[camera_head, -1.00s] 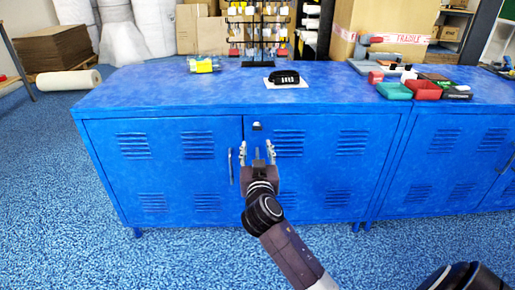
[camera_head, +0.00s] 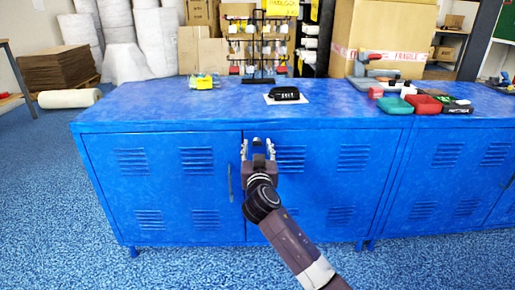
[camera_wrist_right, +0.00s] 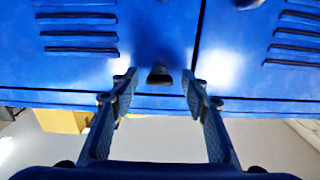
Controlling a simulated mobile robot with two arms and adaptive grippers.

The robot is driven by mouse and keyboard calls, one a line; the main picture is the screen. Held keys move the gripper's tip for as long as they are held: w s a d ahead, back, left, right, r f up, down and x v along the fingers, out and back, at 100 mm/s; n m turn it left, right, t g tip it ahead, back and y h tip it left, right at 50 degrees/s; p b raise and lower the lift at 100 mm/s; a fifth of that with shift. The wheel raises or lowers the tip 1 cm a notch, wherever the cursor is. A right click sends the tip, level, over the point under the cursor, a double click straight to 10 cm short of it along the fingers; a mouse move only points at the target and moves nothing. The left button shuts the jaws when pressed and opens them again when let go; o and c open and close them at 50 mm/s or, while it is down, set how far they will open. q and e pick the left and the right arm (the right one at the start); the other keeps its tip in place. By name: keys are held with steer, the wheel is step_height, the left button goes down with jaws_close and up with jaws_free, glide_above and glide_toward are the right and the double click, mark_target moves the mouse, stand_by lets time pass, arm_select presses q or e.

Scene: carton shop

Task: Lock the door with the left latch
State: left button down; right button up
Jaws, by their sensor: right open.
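The blue metal cabinet (camera_head: 160,190) stands ahead with its double doors shut. A small dark latch (camera_head: 257,141) sits near the top of the front, just right of the seam between the doors. It also shows in the right wrist view (camera_wrist_right: 159,77). A vertical handle (camera_head: 230,183) is on the left door. My right gripper (camera_head: 258,148) is open and empty in front of the latch. In the right wrist view its fingers (camera_wrist_right: 160,85) lie on either side of the latch, apart from it. My left gripper is not in view.
On the cabinet top are a black item on a white sheet (camera_head: 268,99), a yellow item (camera_head: 204,83), and red and green trays (camera_head: 395,105) at the right. A display rack (camera_head: 258,45) and a large carton (camera_head: 385,35) stand behind. Blue floor is free at the left.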

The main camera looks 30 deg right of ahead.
jaws_close()
